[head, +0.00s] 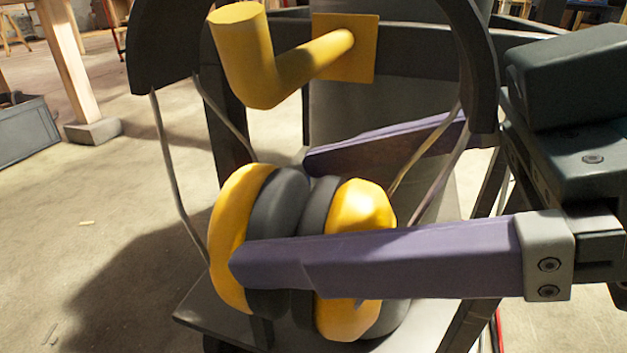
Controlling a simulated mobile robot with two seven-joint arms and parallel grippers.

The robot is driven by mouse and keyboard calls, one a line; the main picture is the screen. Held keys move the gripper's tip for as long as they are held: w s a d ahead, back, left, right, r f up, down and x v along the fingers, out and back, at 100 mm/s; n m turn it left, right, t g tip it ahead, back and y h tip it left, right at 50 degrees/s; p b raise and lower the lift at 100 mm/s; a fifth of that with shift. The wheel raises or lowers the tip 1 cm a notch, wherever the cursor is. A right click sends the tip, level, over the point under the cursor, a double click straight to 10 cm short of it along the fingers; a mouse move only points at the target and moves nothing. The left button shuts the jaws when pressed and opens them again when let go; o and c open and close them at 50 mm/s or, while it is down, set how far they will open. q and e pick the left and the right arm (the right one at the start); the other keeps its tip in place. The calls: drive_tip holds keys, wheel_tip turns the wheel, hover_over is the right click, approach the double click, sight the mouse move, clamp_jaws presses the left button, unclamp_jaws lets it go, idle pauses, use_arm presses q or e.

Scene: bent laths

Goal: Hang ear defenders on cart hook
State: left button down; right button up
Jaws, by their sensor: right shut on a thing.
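The ear defenders have yellow-and-black cups (345,210) pressed close together, thin wire arms and a black headband (165,50) whose top runs out of the picture. My right gripper (272,213) comes in from the right, its purple fingers shut on the ear defenders, one finger in front of the cups and one behind. The yellow cart hook (265,75) is a bent peg with an upturned end on a square yellow plate (360,50). It shows above the cups, between the two sides of the headband. I cannot tell whether the band touches it. My left gripper is not in view.
The dark cart has a rail (420,58) behind the hook and a low shelf (205,315) below the cups. A grey crate (25,128) and a wooden leg on a block (92,131) stand at left. Open floor (90,215) lies left of the cart.

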drive_tip(key=shift+w+d+b, duration=0.25)
drive_tip(key=shift+w+b, duration=0.2)
drive_tip(key=shift+w, duration=0.35)
drive_tip(key=shift+w+f+b, duration=0.15)
drive_tip(key=shift+f+b, duration=0.35)
drive_tip(key=shift+f, duration=0.2)
drive_tip(key=shift+f+b, duration=0.55)
drive_tip(key=shift+f, duration=0.25)
drive_tip(key=o, duration=1.3)
drive_tip(key=shift+d, duration=0.1)
